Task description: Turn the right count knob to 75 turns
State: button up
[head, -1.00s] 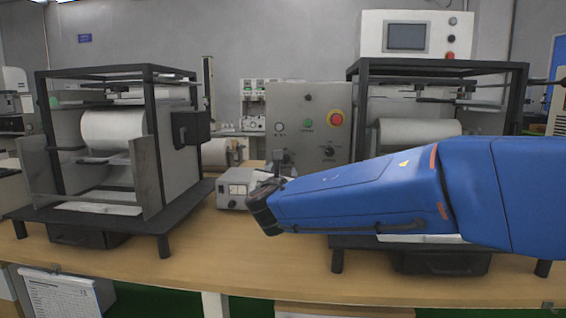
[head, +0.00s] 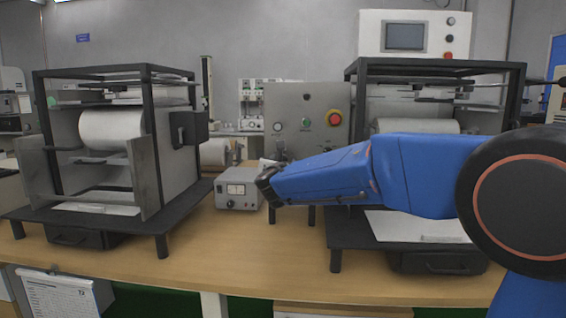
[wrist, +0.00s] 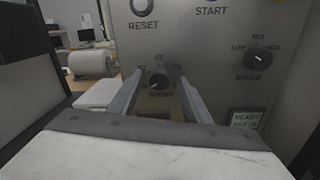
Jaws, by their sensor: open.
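The grey control panel (head: 318,100) stands at the back between the two machines. In the wrist view the panel (wrist: 205,50) fills the right side. A small dark knob (wrist: 158,82), with faint marks above it too small to read, lies in line between my gripper's fingers (wrist: 158,74). I take it to be the count knob. My gripper is open and faces the panel; I cannot tell whether the fingers touch the knob. The knob's pointer setting is unclear. In the head view my blue arm hides the panel's lower part and most of my gripper.
A speed knob (wrist: 262,60) and a lit display (wrist: 246,119) sit right of the fingers. Reset (wrist: 143,6) and start buttons are above. A grey meter box (head: 238,188) and the left machine (head: 110,150) stand left; the right machine (head: 400,240) is beside my arm.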

jog(key=c, duration=1)
jog(key=shift+c, duration=0.2)
